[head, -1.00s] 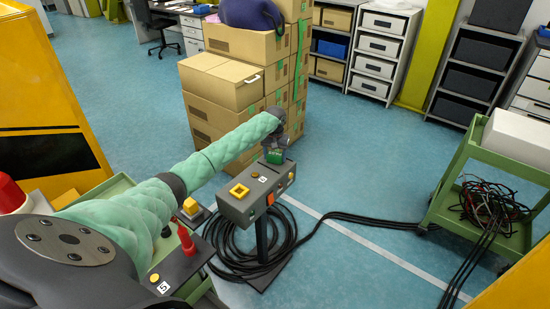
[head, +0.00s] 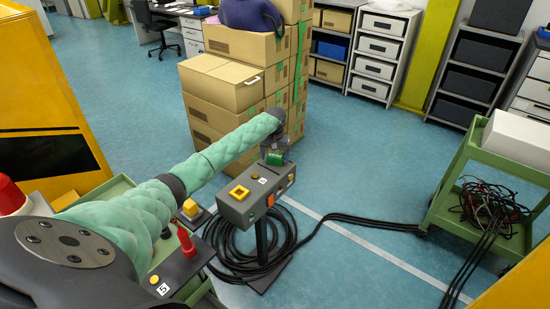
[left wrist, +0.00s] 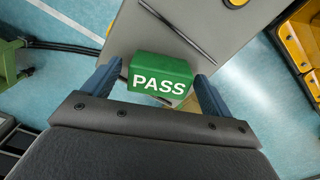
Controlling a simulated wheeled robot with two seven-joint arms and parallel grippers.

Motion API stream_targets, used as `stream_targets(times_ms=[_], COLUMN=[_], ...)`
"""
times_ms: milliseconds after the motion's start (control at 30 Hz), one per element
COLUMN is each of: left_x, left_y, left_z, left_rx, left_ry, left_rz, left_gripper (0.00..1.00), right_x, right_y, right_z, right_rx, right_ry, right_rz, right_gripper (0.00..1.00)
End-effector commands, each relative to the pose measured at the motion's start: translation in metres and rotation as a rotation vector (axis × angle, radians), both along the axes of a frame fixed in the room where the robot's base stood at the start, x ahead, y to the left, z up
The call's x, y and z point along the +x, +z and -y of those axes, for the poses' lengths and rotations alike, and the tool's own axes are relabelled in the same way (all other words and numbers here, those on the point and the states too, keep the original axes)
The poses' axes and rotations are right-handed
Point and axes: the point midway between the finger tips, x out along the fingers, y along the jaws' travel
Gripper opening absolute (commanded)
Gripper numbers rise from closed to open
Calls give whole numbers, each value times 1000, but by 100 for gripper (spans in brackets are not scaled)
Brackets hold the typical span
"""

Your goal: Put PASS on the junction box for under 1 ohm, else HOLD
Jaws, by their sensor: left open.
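The green PASS block (head: 275,159) is at the far end of the top of the grey junction box (head: 238,208). In the left wrist view the PASS block (left wrist: 160,76) sits between the two blue fingers, its white lettering readable, with a narrow gap on each side. My left gripper (head: 274,153) is open around it, above the grey box top (left wrist: 150,30). Whether the block's underside fully touches the box is hidden. No HOLD marker and no ohm reading can be made out. My right gripper is not in view.
Stacked cardboard boxes (head: 238,92) stand just behind the junction box. Black cable (head: 232,258) coils around its stand and runs to a green cart (head: 502,155) on the right. A panel with a red handle (head: 187,244) is at the lower left. Floor is open between.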

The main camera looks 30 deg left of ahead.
Motion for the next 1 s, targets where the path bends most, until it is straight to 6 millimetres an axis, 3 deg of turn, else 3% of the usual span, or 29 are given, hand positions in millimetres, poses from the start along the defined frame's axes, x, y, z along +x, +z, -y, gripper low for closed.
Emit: stream_targets(times_ms=[67,133,600,1000], left_x=[1,1,1,0], left_y=[9,20,103,117], left_z=[0,0,0,0], left_rx=[0,0,-1,0], left_ry=[0,-1,0,-1], left_rz=[3,4,3,0], left_gripper=[85,85,85,85], right_x=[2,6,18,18], right_y=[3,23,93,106], right_z=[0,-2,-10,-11], right_rx=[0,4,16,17], right_ry=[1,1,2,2], right_rz=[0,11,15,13], right_gripper=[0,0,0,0])
